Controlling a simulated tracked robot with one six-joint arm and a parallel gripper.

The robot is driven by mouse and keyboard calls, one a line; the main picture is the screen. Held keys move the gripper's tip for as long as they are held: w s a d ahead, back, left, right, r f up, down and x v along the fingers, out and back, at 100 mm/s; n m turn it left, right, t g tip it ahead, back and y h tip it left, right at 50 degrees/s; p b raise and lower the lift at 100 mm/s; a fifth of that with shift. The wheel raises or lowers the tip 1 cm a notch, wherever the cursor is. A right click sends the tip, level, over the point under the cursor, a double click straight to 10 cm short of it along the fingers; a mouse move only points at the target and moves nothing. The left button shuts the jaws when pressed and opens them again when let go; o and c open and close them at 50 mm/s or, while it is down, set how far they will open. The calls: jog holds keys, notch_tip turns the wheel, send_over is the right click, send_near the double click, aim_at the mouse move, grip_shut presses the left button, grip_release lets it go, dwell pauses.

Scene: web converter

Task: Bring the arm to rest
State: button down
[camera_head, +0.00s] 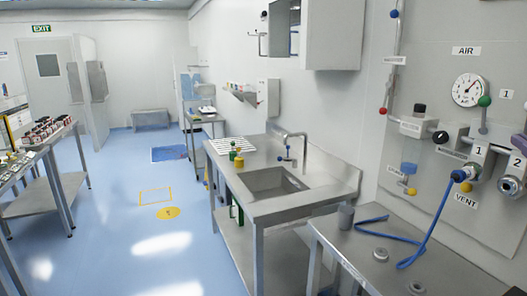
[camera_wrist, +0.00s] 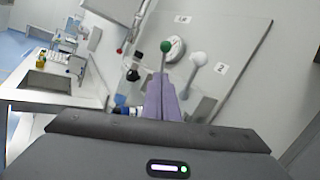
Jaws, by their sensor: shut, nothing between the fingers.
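My gripper (camera_wrist: 162,85) shows in the wrist view, its two purple-grey fingers closed together with nothing between them. It points toward the wall panel (camera_wrist: 235,70) with the round gauge (camera_wrist: 175,49) and a green-knobbed lever (camera_wrist: 166,46). The fingers overlap the lower part of this lever in the picture; I cannot tell whether they touch it. In the head view the panel (camera_head: 445,165) stands at the right, and my gripper and arm do not show there.
A steel bench (camera_head: 375,262) with a blue hose (camera_head: 428,235) stands below the panel. A steel sink unit (camera_head: 255,208) is left of it. A side table (camera_head: 40,205) with small items stands at far left. The blue floor (camera_head: 120,235) between is clear.

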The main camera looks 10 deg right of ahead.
jog(key=w+a+f+n+g+y, duration=0.1)
jog(key=w+a+f+n+y, duration=0.2)
jog(key=a, duration=0.5)
jog(key=w+a+f+n+g+y, duration=0.2)
jog(key=w+a+n, duration=0.25)
jog(key=a, duration=0.45)
jog(key=w+a+f+n+g+y, duration=0.1)
jog(key=w+a+f+n+y, duration=0.15)
jog(key=a+n, duration=0.4)
jog(key=s+a+f+n+g+y, duration=0.1)
jog(key=a+f+n+g, duration=0.2)
jog(key=a, duration=0.4)
jog(key=s+a+f+n+g+y, duration=0.1)
jog(key=s+a+f+n, duration=0.2)
jog(key=a, duration=0.5)
jog(key=s+a+f+n+g+h, duration=0.2)
jog(key=s+a+f+n, duration=0.2)
jog(key=s+f+n, duration=0.4)
jog(key=s+a+f+n+g+h, duration=0.1)
jog(key=s+a+f+n+g, duration=0.2)
jog(key=s+a+f+n, duration=0.2)
jog(key=s+f+n, duration=0.2)
jog(key=s+f, duration=0.1)
jog(key=f, duration=0.1)
jog(key=shift+s+f+n+g+h, duration=0.25)
jog(key=shift+s+n+g+h, duration=0.05)
jog(key=shift+n+h, duration=0.1)
